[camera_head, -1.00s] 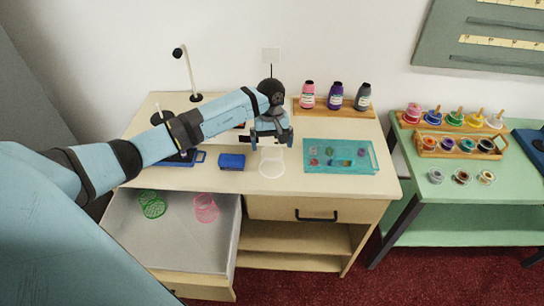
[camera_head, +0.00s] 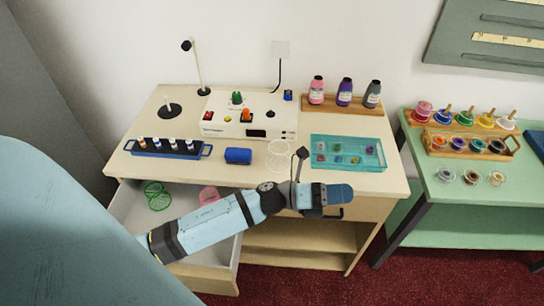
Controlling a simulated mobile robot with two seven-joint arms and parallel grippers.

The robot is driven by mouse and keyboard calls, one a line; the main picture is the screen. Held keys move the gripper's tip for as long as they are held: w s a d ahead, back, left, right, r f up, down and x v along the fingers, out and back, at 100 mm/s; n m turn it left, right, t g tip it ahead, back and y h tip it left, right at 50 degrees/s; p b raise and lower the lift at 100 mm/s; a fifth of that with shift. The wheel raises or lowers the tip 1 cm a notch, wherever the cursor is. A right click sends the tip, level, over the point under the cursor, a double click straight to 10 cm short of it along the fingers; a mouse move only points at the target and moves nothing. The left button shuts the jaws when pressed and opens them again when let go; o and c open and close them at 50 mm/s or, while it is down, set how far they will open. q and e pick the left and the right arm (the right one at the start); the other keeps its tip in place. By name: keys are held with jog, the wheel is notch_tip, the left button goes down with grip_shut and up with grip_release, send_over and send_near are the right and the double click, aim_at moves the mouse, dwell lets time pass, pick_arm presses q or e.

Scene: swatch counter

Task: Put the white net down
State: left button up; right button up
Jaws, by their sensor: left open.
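The white net (camera_head: 279,156) stands on the beige desk top (camera_head: 210,176), between the blue block and the teal tray. It is a pale, see-through mesh cup, and nothing is holding it. My left arm reaches in from the lower left, over the open drawer. My left gripper (camera_head: 342,198) is open and empty in front of the desk's front edge, to the right of the net and clear of it. My right gripper is not in view.
A green net (camera_head: 157,196) and a pink net (camera_head: 208,194) lie in the open drawer (camera_head: 130,211), the pink partly behind my arm. A teal tray (camera_head: 376,160), blue block (camera_head: 238,156), blue vial rack (camera_head: 140,150) and white device (camera_head: 220,105) surround the net.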

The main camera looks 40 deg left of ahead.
pick_arm(q)
jog(key=s+a+f+n+y, duration=0.2)
jog(key=s+f+n+y, duration=0.3)
jog(key=n, duration=0.6)
jog(key=s+a+f+n+y, duration=0.3)
jog(key=s+f+n+y, duration=0.1)
jog(key=f+n, duration=0.5)
jog(key=s+a+f+n+y, duration=0.2)
jog(key=s+f+n+y, duration=0.3)
jog(key=n, duration=0.9)
notch_tip(320, 180, down, 3)
jog(key=shift+s+a+y, duration=0.35)
jog(key=shift+a+y, duration=0.05)
jog(key=shift+y, duration=0.1)
